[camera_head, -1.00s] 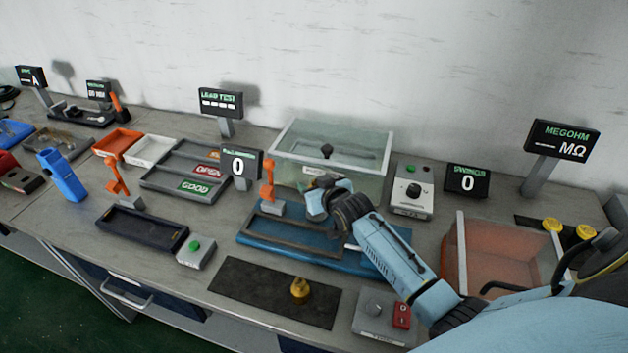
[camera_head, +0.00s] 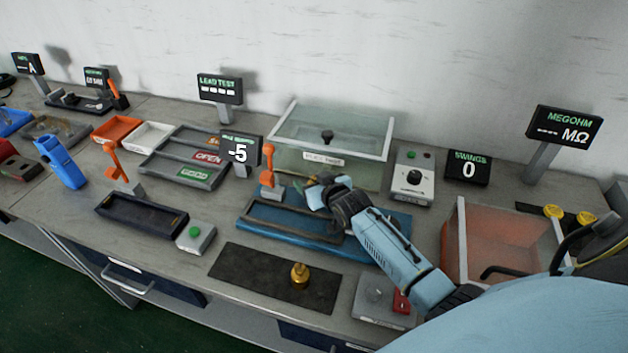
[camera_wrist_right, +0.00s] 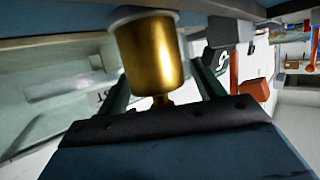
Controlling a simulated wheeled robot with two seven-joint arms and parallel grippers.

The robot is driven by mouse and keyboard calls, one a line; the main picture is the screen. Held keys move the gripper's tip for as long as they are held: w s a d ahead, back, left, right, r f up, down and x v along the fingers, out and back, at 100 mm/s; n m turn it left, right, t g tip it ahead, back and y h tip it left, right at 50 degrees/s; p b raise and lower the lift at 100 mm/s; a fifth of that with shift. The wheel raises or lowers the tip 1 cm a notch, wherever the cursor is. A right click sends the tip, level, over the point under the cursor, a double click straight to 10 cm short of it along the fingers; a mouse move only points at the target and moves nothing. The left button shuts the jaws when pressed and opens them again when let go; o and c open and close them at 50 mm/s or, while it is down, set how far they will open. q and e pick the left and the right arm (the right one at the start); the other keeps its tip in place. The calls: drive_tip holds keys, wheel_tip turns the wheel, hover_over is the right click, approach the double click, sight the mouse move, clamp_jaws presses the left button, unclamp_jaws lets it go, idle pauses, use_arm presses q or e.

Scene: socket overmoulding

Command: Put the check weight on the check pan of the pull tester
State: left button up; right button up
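The brass check weight (camera_wrist_right: 150,52) shows in the right wrist view, which is upside down. Its knob points toward my wrist, and its base touches or nearly touches a pale round pan (camera_wrist_right: 143,13). My right gripper (camera_wrist_right: 163,85) has a finger along each side of the weight and appears shut on it; the fingertips are hidden behind it. In the head view, my right gripper (camera_head: 322,190) is over the back of the blue pull tester (camera_head: 290,241) and hides the weight and pan. My left gripper is not in view.
Another brass weight (camera_head: 300,274) stands on the dark mat (camera_head: 250,273) in front. An orange-handled clamp (camera_head: 268,181) stands left of my gripper. A clear-walled box (camera_head: 340,128) is behind it. A reddish bin (camera_head: 500,245) is at right.

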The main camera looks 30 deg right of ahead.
drive_tip(key=shift+r, duration=0.1)
drive_tip(key=shift+s+r, duration=0.1)
drive_tip(key=shift+r, duration=0.05)
drive_tip(key=d+p+v, duration=0.1)
drive_tip(key=p+v, duration=0.1)
drive_tip(key=v, duration=0.9)
drive_tip(key=shift+s+a, duration=0.35)
drive_tip(key=shift+a, duration=0.15)
